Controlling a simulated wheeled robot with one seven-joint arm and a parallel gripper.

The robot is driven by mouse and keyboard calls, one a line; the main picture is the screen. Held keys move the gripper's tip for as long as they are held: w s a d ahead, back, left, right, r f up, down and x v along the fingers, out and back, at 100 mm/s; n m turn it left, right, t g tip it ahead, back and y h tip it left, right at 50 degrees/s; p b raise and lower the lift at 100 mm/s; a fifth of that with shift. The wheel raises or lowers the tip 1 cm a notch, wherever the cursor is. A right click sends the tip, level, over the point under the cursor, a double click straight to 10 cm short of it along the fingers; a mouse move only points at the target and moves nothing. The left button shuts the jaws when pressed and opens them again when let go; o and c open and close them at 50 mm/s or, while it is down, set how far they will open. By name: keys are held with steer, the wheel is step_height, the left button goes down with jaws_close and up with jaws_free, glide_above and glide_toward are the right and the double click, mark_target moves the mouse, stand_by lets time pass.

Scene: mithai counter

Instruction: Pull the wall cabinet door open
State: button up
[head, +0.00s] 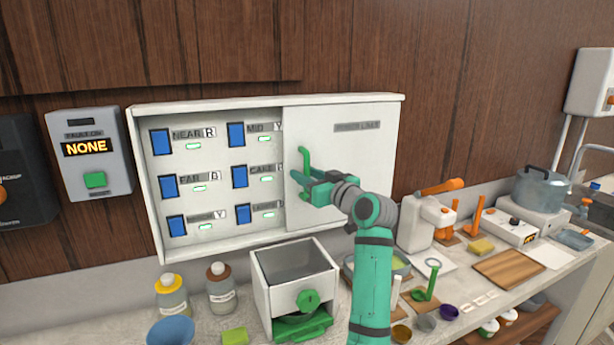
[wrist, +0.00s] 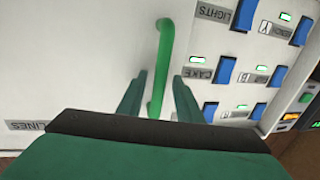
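The white wall cabinet (head: 205,107) shows blue switches on its left side. Its flat white door panel (head: 350,150) covers the right side; it also shows in the wrist view (wrist: 70,60). A green bar handle (head: 305,158) stands near the door's left edge, beside the switches. My gripper (head: 302,188) is at the handle. In the wrist view the handle (wrist: 165,45) runs between the two fingers of my gripper (wrist: 158,95), with visible gaps on both sides. The fingers are open. The lower end of the handle is partly hidden by my gripper.
Below the cabinet, the counter holds a white box with a green knob (head: 308,300), two bottles (head: 221,290) and a blue bowl (head: 171,332). A grey "NONE" panel (head: 90,155) hangs left of the cabinet. A pot (head: 541,188) stands at the right.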

steer(key=shift+d, duration=0.1)
steer(key=v, duration=1)
steer(key=shift+s+d, duration=0.2)
steer(key=shift+s, duration=0.15)
steer(key=shift+f, duration=0.1)
